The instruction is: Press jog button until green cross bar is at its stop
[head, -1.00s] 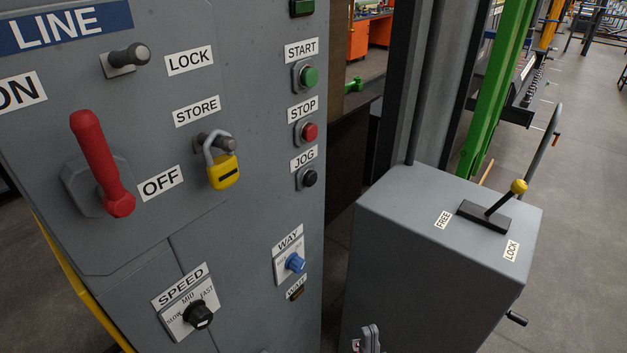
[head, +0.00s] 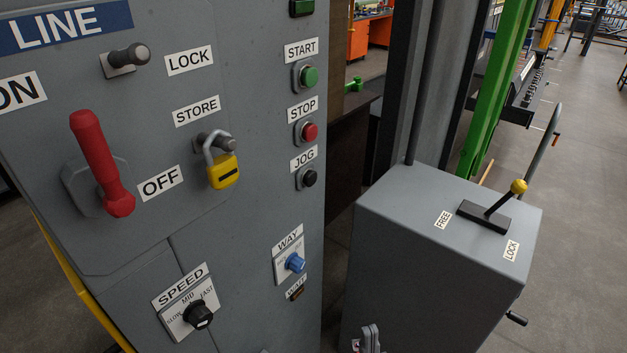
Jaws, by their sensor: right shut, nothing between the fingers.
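The black jog button (head: 309,178) sits under the JOG label on the grey panel, below the red stop button (head: 309,132) and the green start button (head: 308,76). A long green bar (head: 497,85), which looks like the cross bar, runs behind the grey box at the upper right. Its stop cannot be made out. My right gripper (head: 370,338) shows only in part at the bottom edge, in front of the grey box. It is shut and empty, well below the jog button and apart from it. My left gripper is not in view.
A yellow padlock (head: 223,171) hangs by the STORE label, beside the red handle (head: 101,165) at OFF. The speed knob (head: 198,315) and blue way knob (head: 295,263) stick out lower down. The grey box (head: 430,270) carries a yellow-tipped lever (head: 518,187).

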